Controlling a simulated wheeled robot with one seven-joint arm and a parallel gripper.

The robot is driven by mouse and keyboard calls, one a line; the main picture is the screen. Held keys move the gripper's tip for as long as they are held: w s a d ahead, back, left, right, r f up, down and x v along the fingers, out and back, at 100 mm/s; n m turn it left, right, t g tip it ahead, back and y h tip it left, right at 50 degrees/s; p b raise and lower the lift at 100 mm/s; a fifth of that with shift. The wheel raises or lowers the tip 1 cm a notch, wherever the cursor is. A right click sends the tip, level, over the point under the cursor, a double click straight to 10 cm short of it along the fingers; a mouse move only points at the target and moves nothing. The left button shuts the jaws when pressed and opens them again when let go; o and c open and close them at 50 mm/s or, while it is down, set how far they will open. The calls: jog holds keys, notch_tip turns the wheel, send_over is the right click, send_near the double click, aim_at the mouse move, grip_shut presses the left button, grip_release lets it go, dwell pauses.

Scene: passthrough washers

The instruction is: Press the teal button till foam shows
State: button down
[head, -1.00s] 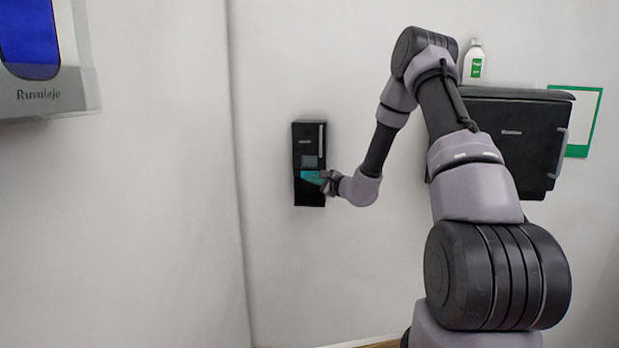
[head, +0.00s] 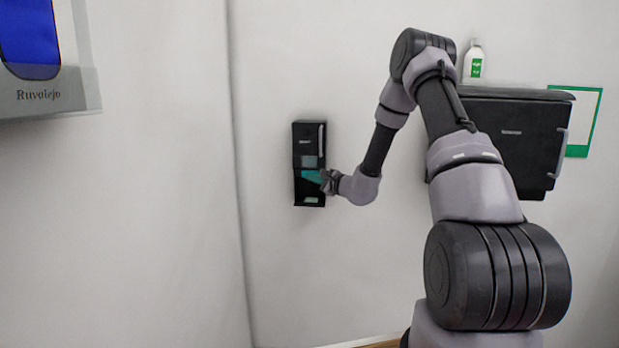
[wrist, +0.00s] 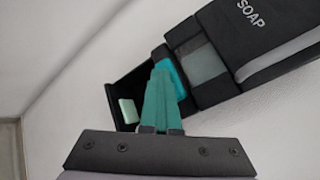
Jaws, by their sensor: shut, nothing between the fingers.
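The black soap dispenser (head: 309,139) hangs on the wall, and its SOAP lettering shows in the wrist view (wrist: 218,40). Its teal button (head: 309,174) is partly hidden by my gripper; the button's bright edge shows in the wrist view (wrist: 179,79). My gripper (wrist: 161,66) is shut and empty, its green fingertips against the button as far as I can see. Pale green foam (wrist: 128,110) shows in the open recess below the button. It also shows at the dispenser's bottom in the head view (head: 311,200).
A large black wall box (head: 515,140) with a white bottle (head: 474,62) on top is to the right, behind my arm. A green-framed panel (head: 597,125) is beside it. A blue-windowed unit (head: 45,95) is at upper left. The wall around the dispenser is clear.

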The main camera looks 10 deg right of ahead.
jog(key=shift+s, duration=0.1)
jog(key=shift+s+a, duration=0.2)
jog(key=shift+s, duration=0.35)
jog(key=shift+s+a, duration=0.15)
jog(key=shift+s, duration=0.35)
jog(key=shift+s+a, duration=0.25)
jog(key=shift+s, duration=0.55)
jog(key=shift+s+a, duration=0.25)
jog(key=shift+s, duration=0.55)
jog(key=shift+s+a, duration=0.25)
jog(key=shift+s, duration=0.55)
